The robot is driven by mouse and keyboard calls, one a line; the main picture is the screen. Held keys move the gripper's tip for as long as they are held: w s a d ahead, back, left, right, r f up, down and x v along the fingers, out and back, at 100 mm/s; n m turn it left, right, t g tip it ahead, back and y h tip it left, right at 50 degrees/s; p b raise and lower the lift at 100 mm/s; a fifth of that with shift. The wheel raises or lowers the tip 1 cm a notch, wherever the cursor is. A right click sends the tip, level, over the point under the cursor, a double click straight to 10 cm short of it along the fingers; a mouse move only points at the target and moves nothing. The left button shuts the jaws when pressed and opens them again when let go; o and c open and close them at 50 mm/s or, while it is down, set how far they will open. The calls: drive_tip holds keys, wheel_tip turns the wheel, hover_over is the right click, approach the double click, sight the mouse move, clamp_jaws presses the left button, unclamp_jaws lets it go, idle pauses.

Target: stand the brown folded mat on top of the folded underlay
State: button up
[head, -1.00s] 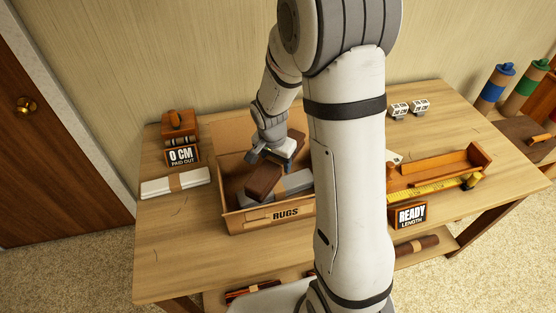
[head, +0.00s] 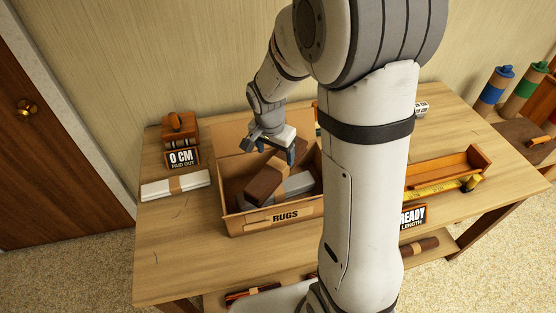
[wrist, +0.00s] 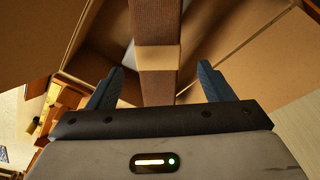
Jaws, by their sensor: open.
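The brown folded mat (head: 264,188), with a tan band, lies slanting in the cardboard box, its near end against a grey folded bundle (head: 302,182). My gripper (head: 280,154) is open over the box, above the mat. In the wrist view the mat (wrist: 154,22) and its band run between the two spread blue fingers (wrist: 160,80), with a gap on each side. I cannot tell for certain which bundle is the underlay.
The box (head: 240,222) is marked RUGS and its flaps stand open. A "0 CM" sign (head: 182,158) stands behind the white bundle. A wooden tray (head: 450,165), yellow tape and a "READY" sign are at the right. My arm hides the table's middle.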

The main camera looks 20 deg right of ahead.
sight(273, 168)
wheel_tip(273, 168, up, 6)
drive_tip(key=s+r+n+t, duration=0.1)
drive_tip(key=s+r+n, duration=0.2)
drive_tip(key=s, duration=0.6)
drive_tip(key=s+d+r+n+y, duration=0.1)
drive_tip(key=s+r+n, duration=0.3)
drive_tip(key=s, duration=0.5)
drive_tip(key=shift+s+d+n+t, duration=0.15)
drive_tip(key=shift+n+t, duration=0.25)
drive_tip(key=shift+n, duration=0.6)
